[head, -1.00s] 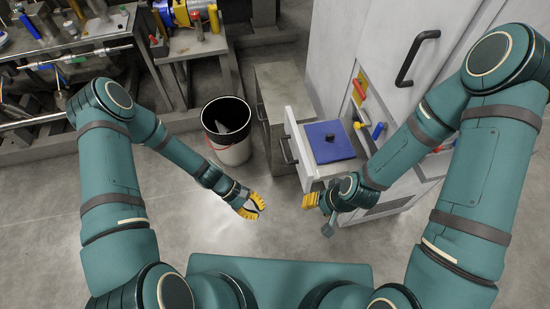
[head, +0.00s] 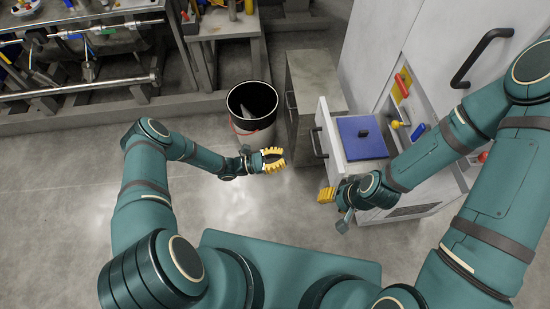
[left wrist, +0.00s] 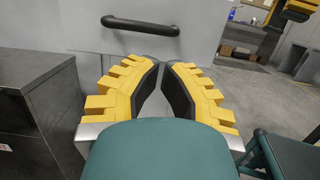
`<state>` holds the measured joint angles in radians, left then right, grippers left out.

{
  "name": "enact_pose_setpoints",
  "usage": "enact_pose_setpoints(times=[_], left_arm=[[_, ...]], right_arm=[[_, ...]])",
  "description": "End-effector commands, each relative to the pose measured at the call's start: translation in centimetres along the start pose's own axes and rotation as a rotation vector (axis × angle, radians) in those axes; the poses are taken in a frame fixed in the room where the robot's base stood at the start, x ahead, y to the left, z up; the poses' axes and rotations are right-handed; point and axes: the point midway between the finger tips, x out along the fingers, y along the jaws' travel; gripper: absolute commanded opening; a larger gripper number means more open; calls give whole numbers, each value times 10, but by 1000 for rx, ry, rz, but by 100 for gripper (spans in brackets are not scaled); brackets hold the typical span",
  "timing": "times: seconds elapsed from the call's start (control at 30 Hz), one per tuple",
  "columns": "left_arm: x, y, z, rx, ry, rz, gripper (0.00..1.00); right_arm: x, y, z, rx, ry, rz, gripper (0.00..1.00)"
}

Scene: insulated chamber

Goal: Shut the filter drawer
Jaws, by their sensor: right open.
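The filter drawer (head: 327,122) is pulled out of the white cabinet, with a blue panel (head: 361,138) inside it. Its dark bar handle (head: 318,143) is on the front face, and the handle also shows in the left wrist view (left wrist: 140,25). My left gripper (head: 284,160) is in front of the drawer front, apart from the handle. In the left wrist view its yellow fingertips (left wrist: 163,63) converge with a narrow gap and nothing between them. My right gripper (head: 326,195) is open beside the drawer's near front corner, partly hidden by its own wrist.
A black-rimmed bucket (head: 252,106) stands left of a grey cabinet (head: 312,90), close behind my left gripper. The white cabinet (head: 392,45) carries a large black handle (head: 482,58), a red lever (head: 403,84) and a yellow knob (head: 401,124). The floor before the drawer is clear.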

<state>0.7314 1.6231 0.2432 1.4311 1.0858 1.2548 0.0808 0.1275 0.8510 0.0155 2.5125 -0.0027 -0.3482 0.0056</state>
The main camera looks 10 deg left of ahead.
Motion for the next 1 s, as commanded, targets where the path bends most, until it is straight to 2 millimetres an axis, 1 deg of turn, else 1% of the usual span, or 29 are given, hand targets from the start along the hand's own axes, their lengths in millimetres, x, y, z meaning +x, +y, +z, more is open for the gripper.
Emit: enact_pose_setpoints(times=[0.03,0.2,0.3,0.43,0.63,1.0], left_arm=[[12,-1,0,-2,-2,-3,0],[45,-1,0,-1,-2,-4,0],[62,-1,0,0,0,-4,0],[78,-1,0,-1,1,-4,0],[90,-1,0,0,1,-2,0],[91,-1,0,0,1,-2,0]], right_arm=[[0,0,0,0,0,0,47],[-1,0,0,0,-1,0,47],[-1,0,0,0,-1,0,47],[-1,0,0,0,-1,0,47],[0,0,0,0,-1,0,47],[0,0,0,0,0,0,47]])
